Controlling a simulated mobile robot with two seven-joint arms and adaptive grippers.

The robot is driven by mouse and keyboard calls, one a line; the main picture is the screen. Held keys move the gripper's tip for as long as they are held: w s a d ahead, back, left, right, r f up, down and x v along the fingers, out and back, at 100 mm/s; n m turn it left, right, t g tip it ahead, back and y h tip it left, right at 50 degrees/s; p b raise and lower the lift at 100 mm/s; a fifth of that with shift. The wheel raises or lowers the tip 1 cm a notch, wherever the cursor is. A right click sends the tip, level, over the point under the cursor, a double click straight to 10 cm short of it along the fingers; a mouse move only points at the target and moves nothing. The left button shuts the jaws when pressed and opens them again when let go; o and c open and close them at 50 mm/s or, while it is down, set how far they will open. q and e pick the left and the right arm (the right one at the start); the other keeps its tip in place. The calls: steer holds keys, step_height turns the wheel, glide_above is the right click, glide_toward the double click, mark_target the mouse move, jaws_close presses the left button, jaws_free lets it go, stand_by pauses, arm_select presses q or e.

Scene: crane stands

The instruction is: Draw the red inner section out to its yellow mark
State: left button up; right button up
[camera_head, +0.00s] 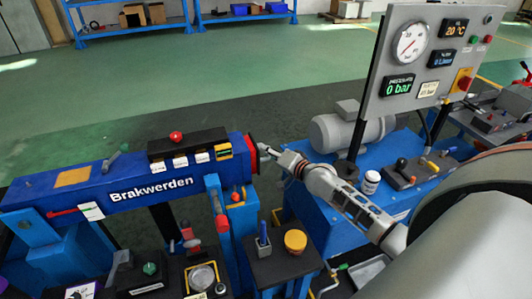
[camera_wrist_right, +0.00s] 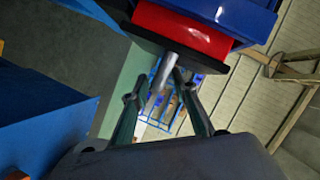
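The blue boom (camera_head: 130,185) lettered "Brakwerden" lies across the left half of the head view. A narrow red end of the inner section (camera_head: 252,154) shows at its right end. In the right wrist view the red inner section (camera_wrist_right: 182,30) sits at the blue boom's mouth, with a dark end plate and a grey metal rod (camera_wrist_right: 163,72) sticking out. My right gripper (camera_head: 265,152) is at that end. In the wrist view its fingers (camera_wrist_right: 160,76) stand on both sides of the rod, with a small gap visible on the left. I see no yellow mark. My left gripper is not in view.
A grey gauge panel (camera_head: 428,55) stands on a blue bench (camera_head: 315,205) at the right. A grey motor (camera_head: 345,130) is behind my right arm. A blue stand with a red-tipped lever (camera_head: 221,222) is just below the boom's end. Open green floor lies behind.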

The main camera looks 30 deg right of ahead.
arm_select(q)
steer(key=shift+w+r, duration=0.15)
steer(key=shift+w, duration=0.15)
arm_select(e)
steer(key=shift+w+f, duration=0.1)
steer(key=shift+w, duration=0.35)
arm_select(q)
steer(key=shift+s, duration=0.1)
arm_select(e)
steer(key=shift+c, duration=0.4)
steer(key=c, duration=0.7)
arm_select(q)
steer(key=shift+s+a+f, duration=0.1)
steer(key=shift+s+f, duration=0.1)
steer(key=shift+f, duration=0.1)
arm_select(e)
jaws_close()
steer(key=shift+d, duration=0.1)
